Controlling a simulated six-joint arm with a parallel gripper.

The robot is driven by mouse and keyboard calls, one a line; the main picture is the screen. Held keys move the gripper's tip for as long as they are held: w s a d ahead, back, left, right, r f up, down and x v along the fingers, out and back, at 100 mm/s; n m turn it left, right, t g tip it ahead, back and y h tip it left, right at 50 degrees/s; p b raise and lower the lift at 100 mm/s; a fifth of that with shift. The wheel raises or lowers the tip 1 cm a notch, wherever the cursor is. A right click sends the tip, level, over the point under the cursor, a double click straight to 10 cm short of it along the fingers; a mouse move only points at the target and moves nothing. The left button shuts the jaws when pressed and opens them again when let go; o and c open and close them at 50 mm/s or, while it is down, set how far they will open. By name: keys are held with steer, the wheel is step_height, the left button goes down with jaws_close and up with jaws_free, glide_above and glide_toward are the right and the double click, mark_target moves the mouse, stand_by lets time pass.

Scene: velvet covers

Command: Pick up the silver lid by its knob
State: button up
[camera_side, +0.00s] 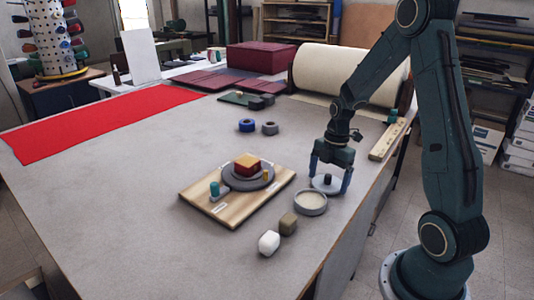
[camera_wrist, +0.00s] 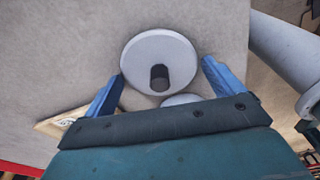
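The silver lid (camera_wrist: 143,54) lies flat on the grey table, a round pale disc with a dark upright knob (camera_wrist: 160,77) at its middle. In the side view the lid (camera_side: 328,187) shows just under my gripper (camera_side: 330,181), with the knob (camera_side: 328,179) between the two blue fingers. My gripper points down and is open, and its fingers stand apart on both sides of the knob without visible contact. In the wrist view my gripper (camera_wrist: 163,70) also shows open, its blue fingers at left and right of the lid. Exact fingertip height is hard to tell.
A shallow round dish (camera_side: 310,208) sits close in front of the lid. A brown block (camera_side: 288,223) and white block (camera_side: 269,242) lie nearer. A wooden board (camera_side: 205,208) bearing a red-and-yellow block stands left. A fabric roll (camera_side: 345,72) lies behind; the right table edge is near.

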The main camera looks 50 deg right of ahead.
mark_target(328, 175)
steer(key=c, duration=0.6)
steer(key=shift+r, duration=0.1)
step_height(328, 175, up, 20)
stand_by(0.5)
stand_by(0.5)
